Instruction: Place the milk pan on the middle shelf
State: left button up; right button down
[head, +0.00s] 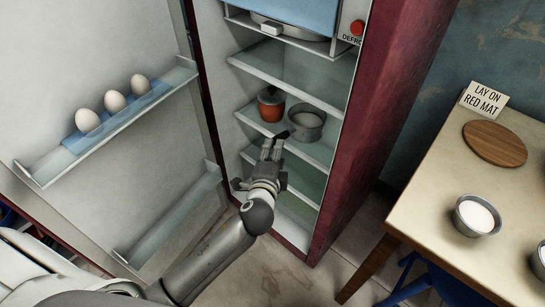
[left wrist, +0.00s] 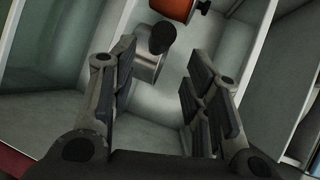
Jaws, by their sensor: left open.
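The milk pan (head: 306,123), a small grey metal pan with a dark handle and pale contents, stands upright on the middle shelf (head: 322,152) of the open fridge. It also shows in the left wrist view (left wrist: 144,66), where its black-ended handle (left wrist: 162,37) points toward the camera. My left gripper (head: 272,147) is open and empty, in front of the shelf just below and left of the pan. In the left wrist view its spread fingers (left wrist: 155,88) have the pan beyond them, near the left finger; no grip on it shows. My right gripper is out of view.
The shelf above (head: 300,80) looks empty. The open fridge door (head: 105,60) with eggs is at left. A table (head: 430,205) with a board and bowl-like pans is at right.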

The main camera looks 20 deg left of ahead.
pick_arm(q)
jog(key=s+f+n+g+h, duration=0.3)
jog(key=s+f+n+g, duration=0.9)
jog(key=s+f, duration=1.7)
jog(key=shift+s+a+f+n+g, duration=0.3)
jog(key=shift+a+f+n, duration=0.1)
jog(key=shift+f, duration=0.4)
jog(key=shift+w, duration=0.15)
